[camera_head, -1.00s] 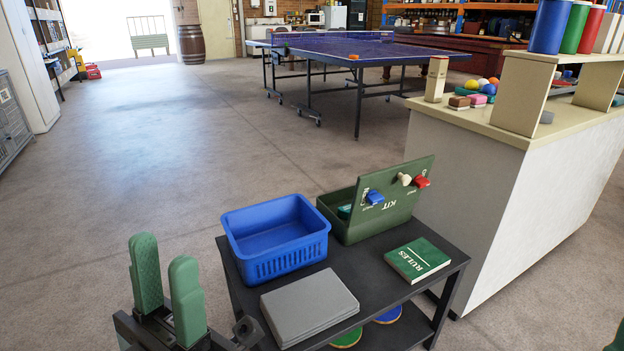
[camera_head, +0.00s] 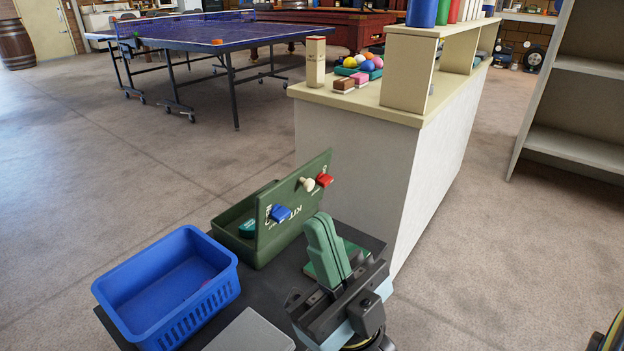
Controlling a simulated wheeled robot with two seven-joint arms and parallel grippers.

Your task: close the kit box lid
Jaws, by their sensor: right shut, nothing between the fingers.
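The green kit box (camera_head: 232,239) stands on the dark cart top with its lid (camera_head: 290,215) raised steeply open. The lid faces me with the KIT lettering upside down and carries a blue piece (camera_head: 280,213), a cream knob (camera_head: 306,184) and a red piece (camera_head: 323,180). A teal item (camera_head: 247,229) shows inside the box. My right gripper (camera_head: 324,222) is shut and empty, its green fingers pointing up just right of and in front of the lid; contact cannot be told. My left gripper is out of view.
A blue basket (camera_head: 168,285) stands left of the box, with a grey flat case (camera_head: 250,333) in front. The green rules book (camera_head: 352,249) is mostly hidden behind my right gripper. A cream-topped counter (camera_head: 372,150) rises close behind the cart.

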